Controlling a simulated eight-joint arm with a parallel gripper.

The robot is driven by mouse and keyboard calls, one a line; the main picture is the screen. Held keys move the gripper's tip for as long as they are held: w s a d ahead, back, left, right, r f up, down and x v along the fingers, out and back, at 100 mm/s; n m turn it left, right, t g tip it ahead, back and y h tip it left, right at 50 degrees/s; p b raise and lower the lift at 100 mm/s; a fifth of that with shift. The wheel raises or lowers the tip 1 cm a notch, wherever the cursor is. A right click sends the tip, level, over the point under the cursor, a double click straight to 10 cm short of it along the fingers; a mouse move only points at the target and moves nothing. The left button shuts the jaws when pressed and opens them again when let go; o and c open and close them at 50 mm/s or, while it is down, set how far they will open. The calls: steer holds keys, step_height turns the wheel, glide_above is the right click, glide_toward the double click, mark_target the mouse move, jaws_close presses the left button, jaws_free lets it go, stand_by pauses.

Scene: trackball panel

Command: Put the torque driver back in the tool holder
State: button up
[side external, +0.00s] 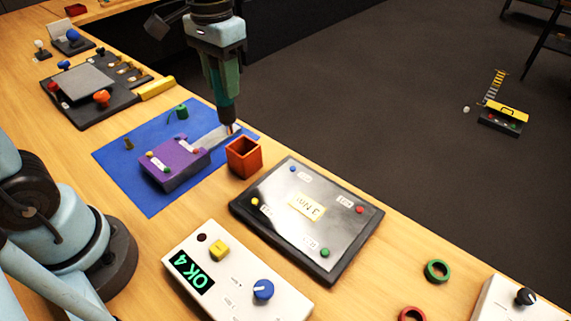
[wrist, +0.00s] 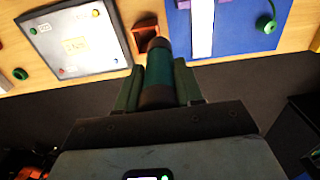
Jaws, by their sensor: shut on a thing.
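My gripper (side external: 225,92) is shut on the torque driver (side external: 228,113), a teal and dark cylinder. The driver hangs upright, tip down, above the blue mat near the tool holder. In the wrist view, the driver (wrist: 159,72) lies between the two green fingers of my gripper (wrist: 160,82). The tool holder (side external: 244,160) is an open orange-red square box, just right of and nearer the camera than the driver tip. The holder (wrist: 142,38) shows partly behind the driver's dark end in the wrist view. I cannot see whether they touch.
A purple block (side external: 176,166) with a pale metal bar stands on the blue mat (side external: 117,163). A black-framed panel (side external: 300,222) lies right of the holder. A white box (side external: 232,270) reading "OK 4" stands in front. The table's far edge runs close behind the holder.

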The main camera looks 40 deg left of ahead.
steer(key=shift+s+a, duration=0.1)
steer(key=shift+a, duration=0.35)
steer(key=shift+d, duration=0.1)
